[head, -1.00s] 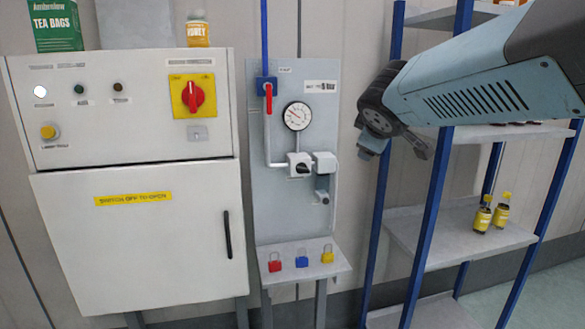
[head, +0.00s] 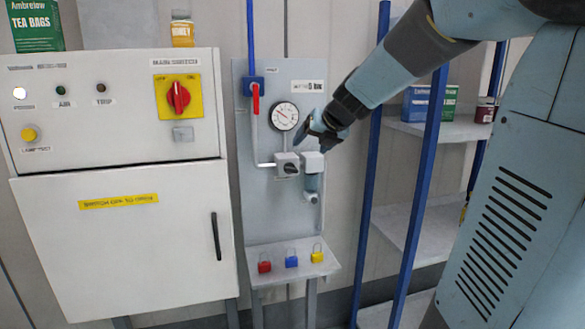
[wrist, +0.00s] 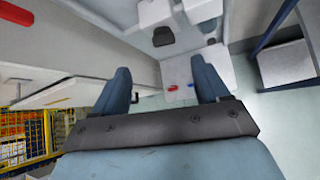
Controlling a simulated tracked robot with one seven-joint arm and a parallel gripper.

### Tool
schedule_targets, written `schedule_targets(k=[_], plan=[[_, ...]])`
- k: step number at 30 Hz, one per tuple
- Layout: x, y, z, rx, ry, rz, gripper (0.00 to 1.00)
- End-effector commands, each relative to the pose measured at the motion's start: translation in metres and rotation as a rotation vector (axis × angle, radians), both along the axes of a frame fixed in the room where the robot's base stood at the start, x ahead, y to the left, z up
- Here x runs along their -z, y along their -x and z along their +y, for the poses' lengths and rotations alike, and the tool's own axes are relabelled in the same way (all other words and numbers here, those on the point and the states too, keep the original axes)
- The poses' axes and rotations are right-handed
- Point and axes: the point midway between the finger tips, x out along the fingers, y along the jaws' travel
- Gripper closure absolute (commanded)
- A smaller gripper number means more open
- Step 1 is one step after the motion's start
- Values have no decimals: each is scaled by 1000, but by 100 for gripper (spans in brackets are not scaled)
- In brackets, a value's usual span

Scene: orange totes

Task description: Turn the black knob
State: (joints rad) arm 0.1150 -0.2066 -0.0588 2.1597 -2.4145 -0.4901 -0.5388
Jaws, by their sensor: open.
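The black knob (head: 291,169) sits on a small white box on the grey panel, below the round gauge (head: 284,116). A dark knob-like shape that looks like it (wrist: 163,37) shows at the top of the wrist view, beyond my fingers. My gripper (head: 314,128) is just above and right of the knob in the head view, beside the gauge, and appears apart from it. In the wrist view my gripper (wrist: 161,70) has its two blue fingers spread with nothing between them. The knob's exact distance from the fingertips is unclear.
A white cabinet (head: 125,235) with a red switch (head: 178,97) stands left. A red-handled valve (head: 255,98) is left of the gauge. Red, blue and yellow padlocks rest on the shelf (head: 290,262) below. Blue-posted shelving (head: 412,195) stands right.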

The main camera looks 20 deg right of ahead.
Motion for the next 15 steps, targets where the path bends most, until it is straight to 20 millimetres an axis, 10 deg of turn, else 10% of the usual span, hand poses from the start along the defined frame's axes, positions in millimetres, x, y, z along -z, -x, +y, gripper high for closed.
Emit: schedule_targets(k=[15], plan=[[42,-35,8,-39,40,30,26]])
